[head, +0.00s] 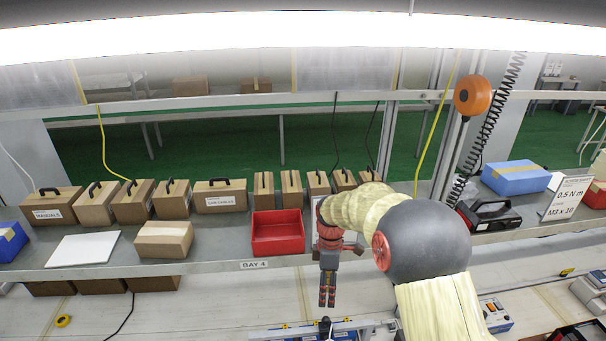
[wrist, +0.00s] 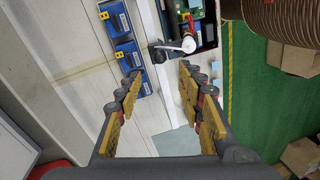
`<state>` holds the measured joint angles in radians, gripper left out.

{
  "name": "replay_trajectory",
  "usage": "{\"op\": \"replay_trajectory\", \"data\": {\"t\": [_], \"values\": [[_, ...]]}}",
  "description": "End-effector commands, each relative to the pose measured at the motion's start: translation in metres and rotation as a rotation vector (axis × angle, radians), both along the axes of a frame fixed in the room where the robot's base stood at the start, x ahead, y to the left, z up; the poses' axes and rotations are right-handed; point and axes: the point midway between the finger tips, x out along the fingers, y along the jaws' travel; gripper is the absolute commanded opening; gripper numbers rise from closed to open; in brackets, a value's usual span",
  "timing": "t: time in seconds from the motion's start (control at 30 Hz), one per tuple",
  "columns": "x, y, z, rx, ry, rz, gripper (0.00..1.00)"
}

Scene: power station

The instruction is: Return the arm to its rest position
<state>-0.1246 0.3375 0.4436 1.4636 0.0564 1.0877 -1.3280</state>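My arm reaches out from the right of the head view, in front of the shelf, with its forearm bent down. My gripper (head: 327,289) hangs with its fingers pointing down, just in front of the shelf edge and above the workbench. In the wrist view my gripper (wrist: 160,85) has its two yellow-padded fingers spread wide apart, with nothing held between them.
A red bin (head: 278,248) sits on the shelf (head: 215,267) left of my gripper, beside several cardboard boxes (head: 221,196). An orange round device (head: 472,95) hangs at the right. Blue units (wrist: 129,53) stand on the bench below. The bench's left part is mostly clear.

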Motion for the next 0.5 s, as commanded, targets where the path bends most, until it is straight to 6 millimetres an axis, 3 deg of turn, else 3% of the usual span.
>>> {"op": "replay_trajectory", "data": {"t": [0.23, 0.37, 0.5], "values": [[-0.002, -0.001, -0.006, -0.045, 0.001, -0.22, 0.38], [-0.025, -0.005, -0.017, -0.093, 0.032, -0.395, 0.38], [-0.051, -0.011, -0.006, -0.134, 0.021, -0.584, 0.38]]}}
